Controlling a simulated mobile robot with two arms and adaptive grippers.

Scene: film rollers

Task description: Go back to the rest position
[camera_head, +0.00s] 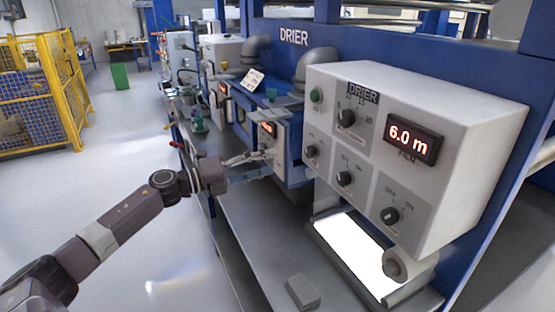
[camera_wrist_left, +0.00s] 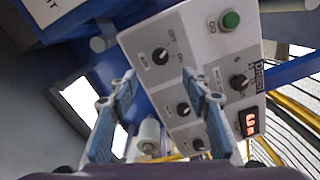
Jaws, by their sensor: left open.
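My left arm reaches in from the left in the head view, and its left gripper (camera_head: 262,166) hangs in front of the blue machine, above the grey bench. In the left wrist view the left gripper (camera_wrist_left: 165,105) is open, with its two blue-padded fingers apart and nothing held between them. Beyond the fingers is a white control panel (camera_wrist_left: 190,75) with a green button (camera_wrist_left: 231,20) and several black knobs. A white roller (camera_wrist_left: 148,135) shows between the fingers, farther off. My right gripper is not seen in either view.
The white drier panel (camera_head: 365,215) with a red "6.0 m" display (camera_head: 413,143) juts out at the right. A grey bench (camera_head: 235,225) runs below the arm, with a small grey block (camera_head: 303,291) on it. A yellow fence (camera_head: 40,90) stands at far left.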

